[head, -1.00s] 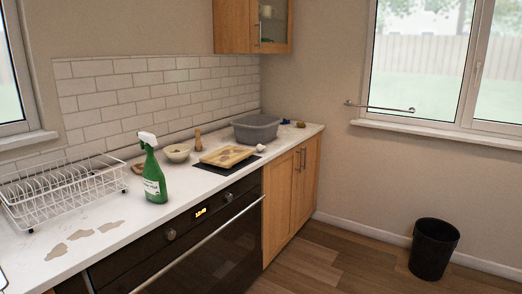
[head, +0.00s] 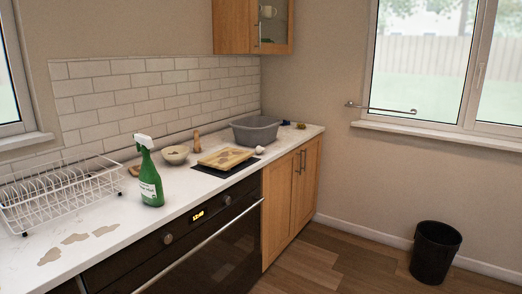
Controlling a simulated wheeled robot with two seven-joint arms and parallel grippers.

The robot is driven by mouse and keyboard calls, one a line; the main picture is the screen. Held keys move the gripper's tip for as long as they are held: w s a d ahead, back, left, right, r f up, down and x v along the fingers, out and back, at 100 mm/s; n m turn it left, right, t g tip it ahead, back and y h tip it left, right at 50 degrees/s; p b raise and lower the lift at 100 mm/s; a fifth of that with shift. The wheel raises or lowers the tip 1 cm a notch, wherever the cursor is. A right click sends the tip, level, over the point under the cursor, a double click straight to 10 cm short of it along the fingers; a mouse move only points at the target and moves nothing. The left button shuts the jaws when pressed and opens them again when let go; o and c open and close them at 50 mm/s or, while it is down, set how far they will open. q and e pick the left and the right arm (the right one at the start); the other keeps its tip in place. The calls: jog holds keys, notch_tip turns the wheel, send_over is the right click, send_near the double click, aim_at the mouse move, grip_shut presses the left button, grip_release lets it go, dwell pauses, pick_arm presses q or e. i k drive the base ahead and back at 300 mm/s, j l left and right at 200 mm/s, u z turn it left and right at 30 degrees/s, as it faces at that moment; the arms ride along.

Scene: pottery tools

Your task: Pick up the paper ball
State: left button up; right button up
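A small white crumpled ball, which looks like the paper ball (head: 260,150), lies on the white counter (head: 215,188). It sits at the right end of a wooden board (head: 226,158), in front of a grey basin (head: 256,131). Neither of my grippers shows in the head view.
A green spray bottle (head: 149,172), a bowl (head: 175,155) and a wire dish rack (head: 62,196) stand on the counter to the left. Brown stains (head: 75,239) mark its near part. A black bin (head: 435,252) stands on the floor at right. The floor before the cabinet is clear.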

aim_at(259, 149)
jog(key=i+l+u, duration=0.1)
jog(key=i+l, duration=1.2)
jog(key=i, duration=0.3)
jog(key=i+l+u, duration=0.1)
jog(key=i+l, duration=1.3)
jog(key=i, duration=0.15)
